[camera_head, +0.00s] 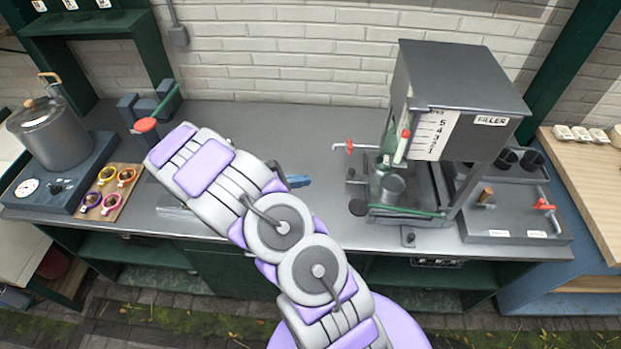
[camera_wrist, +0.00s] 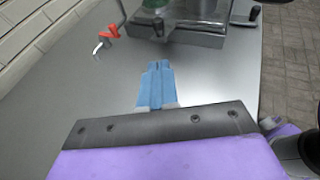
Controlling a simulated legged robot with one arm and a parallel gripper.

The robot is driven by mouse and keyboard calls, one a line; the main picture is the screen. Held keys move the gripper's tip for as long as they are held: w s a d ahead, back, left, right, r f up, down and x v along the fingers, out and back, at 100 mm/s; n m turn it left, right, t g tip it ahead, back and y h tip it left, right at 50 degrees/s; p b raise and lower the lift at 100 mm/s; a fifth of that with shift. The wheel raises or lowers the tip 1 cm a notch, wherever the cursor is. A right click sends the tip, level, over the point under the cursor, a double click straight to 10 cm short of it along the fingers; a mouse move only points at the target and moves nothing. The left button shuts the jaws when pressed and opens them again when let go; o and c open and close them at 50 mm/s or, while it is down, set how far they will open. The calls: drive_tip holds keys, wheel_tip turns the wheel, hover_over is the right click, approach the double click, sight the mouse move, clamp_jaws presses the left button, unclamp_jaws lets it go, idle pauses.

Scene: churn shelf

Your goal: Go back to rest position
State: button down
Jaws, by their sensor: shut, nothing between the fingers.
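My arm reaches from the bottom of the head view up and left over the grey counter. My gripper shows in the wrist view as two blue fingers (camera_wrist: 157,84) shut together with nothing between them. A blue fingertip also shows past my arm in the head view (camera_head: 299,181). The fingers are above the bare counter, pointing toward the filler machine (camera_head: 462,78) and apart from it. The rest of the gripper is hidden behind my arm in the head view.
A pot (camera_head: 52,133) on a burner and a wooden tray (camera_head: 112,213) of small cups stand at the left. A red-handled tap (camera_head: 349,147) sticks out left of the filler. A grey tray (camera_head: 515,228) lies at the right. The counter's back middle is clear.

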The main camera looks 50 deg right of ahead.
drive_tip(key=shift+w+d, duration=0.1)
drive_tip(key=s+a+r+m+y, duration=0.5)
drive_tip(key=s+a+r+m, duration=0.25)
drive_tip(key=s+r, duration=0.35)
drive_tip(key=s+a+r+m+t+y+b, duration=0.1)
drive_tip(key=s+a+r+m+t+y, duration=0.1)
drive_tip(key=s+a, duration=0.5)
drive_tip(key=s+a+r+m+t+y+b, duration=0.1)
drive_tip(key=s+a+r+m+y, duration=0.3)
drive_tip(key=a, duration=0.9)
drive_tip(key=s+y, duration=0.2)
drive_tip(key=s, duration=0.1)
drive_tip(key=shift+s+r+t, duration=0.15)
drive_tip(key=shift+s+t, duration=0.05)
drive_tip(key=shift+t, duration=0.2)
drive_tip(key=shift+d, duration=0.2)
